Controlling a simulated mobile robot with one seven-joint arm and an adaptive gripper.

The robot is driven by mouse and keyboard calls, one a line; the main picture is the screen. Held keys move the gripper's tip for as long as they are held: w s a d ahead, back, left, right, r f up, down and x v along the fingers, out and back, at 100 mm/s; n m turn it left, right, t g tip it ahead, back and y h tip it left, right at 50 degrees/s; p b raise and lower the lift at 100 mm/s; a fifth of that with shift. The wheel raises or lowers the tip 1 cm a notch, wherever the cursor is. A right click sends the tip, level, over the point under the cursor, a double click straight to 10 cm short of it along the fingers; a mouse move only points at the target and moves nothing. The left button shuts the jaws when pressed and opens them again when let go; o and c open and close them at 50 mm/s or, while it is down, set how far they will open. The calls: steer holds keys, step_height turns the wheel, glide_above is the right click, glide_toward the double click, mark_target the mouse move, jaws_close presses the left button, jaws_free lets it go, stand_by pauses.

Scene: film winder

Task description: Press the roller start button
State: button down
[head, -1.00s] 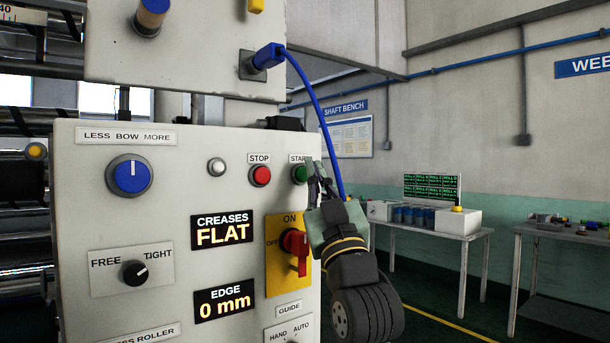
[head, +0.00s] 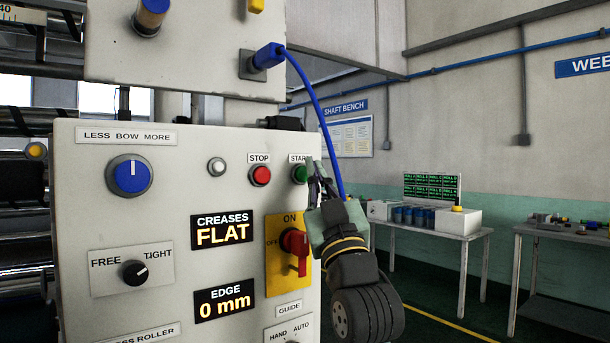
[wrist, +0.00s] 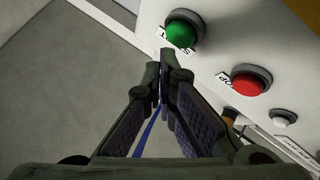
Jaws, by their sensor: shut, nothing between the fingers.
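The green start button (head: 300,174) is at the top right of the control panel, under a label partly hidden by my gripper. It also shows in the wrist view (wrist: 182,32), just beyond and to the right of my fingertips. My gripper (head: 312,166) is shut and empty beside the button's right side in the head view. In the wrist view its fingertips (wrist: 165,52) are close together, with a visible gap to the button. Whether they are level with the button's face I cannot tell. The red stop button (head: 260,176) is left of the green one.
A red rotary switch (head: 295,243) on a yellow plate lies below the buttons, close to my gripper. A white indicator (head: 217,167) and a blue knob (head: 132,176) are further left. A blue cable (head: 308,95) hangs behind my gripper. Open floor lies right of the panel.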

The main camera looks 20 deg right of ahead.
steer(key=shift+w+a, duration=0.1)
steer(key=shift+w, duration=0.05)
steer(key=shift+w, duration=0.25)
steer(key=shift+w+a, duration=0.25)
steer(key=shift+w, duration=0.25)
stand_by(0.7)
steer(key=shift+s, duration=0.1)
steer(key=shift+s+d, duration=0.3)
steer(key=shift+s, duration=0.5)
steer(key=shift+s+d, duration=0.1)
steer(key=s, duration=0.1)
steer(key=s+d, duration=0.1)
steer(key=s, duration=0.1)
steer(key=s+b, duration=0.1)
steer(key=shift+s+d, duration=0.25)
steer(key=shift+d, duration=0.05)
steer(key=shift+f, duration=0.1)
stand_by(0.5)
